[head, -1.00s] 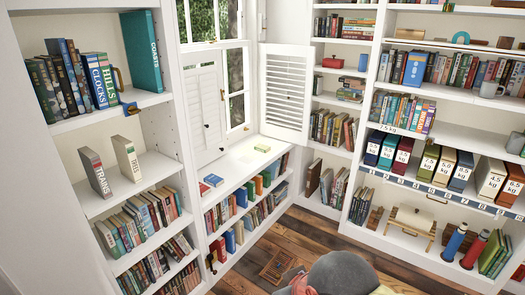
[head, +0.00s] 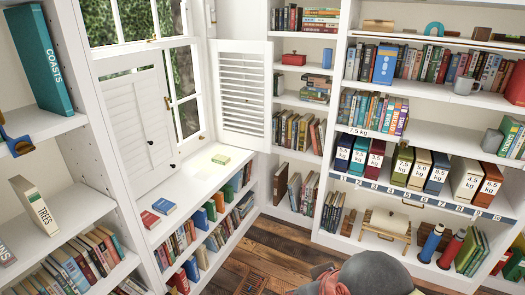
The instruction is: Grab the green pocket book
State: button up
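A small pale green book (head: 221,159) lies flat on the white window seat (head: 196,189), towards its far end below the louvred shutter. A small blue book (head: 164,206) and a small red book (head: 150,219) lie on the same seat, nearer to me and to the left. A grey rounded part of my arm shows at the bottom edge. My gripper's fingers are not in view, and nothing of mine is near the green book.
An open louvred shutter (head: 244,95) stands over the seat's far end. Full bookshelves stand left and right. Book rows fill the shelves under the seat. A brown floor vent (head: 250,284) lies on the plank floor (head: 285,245). The seat around the green book is clear.

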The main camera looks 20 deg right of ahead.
aim_at(224, 163)
jog(key=i+l+z, duration=0.25)
jog(key=z, duration=0.15)
jog(key=i+l+z, duration=0.15)
jog(key=i+z, duration=0.6)
jog(key=i, duration=0.15)
jog(key=i+u, duration=0.4)
jog(key=i+l+u, duration=0.2)
jog(key=i+u, duration=0.15)
jog(key=i, duration=0.25)
jog(key=i+j+u, duration=0.1)
jog(key=i+u, duration=0.35)
jog(key=i+l+u, duration=0.15)
jog(key=i+u, duration=0.3)
jog(key=i, duration=0.15)
jog(key=z, duration=0.1)
jog(key=i+j, duration=0.05)
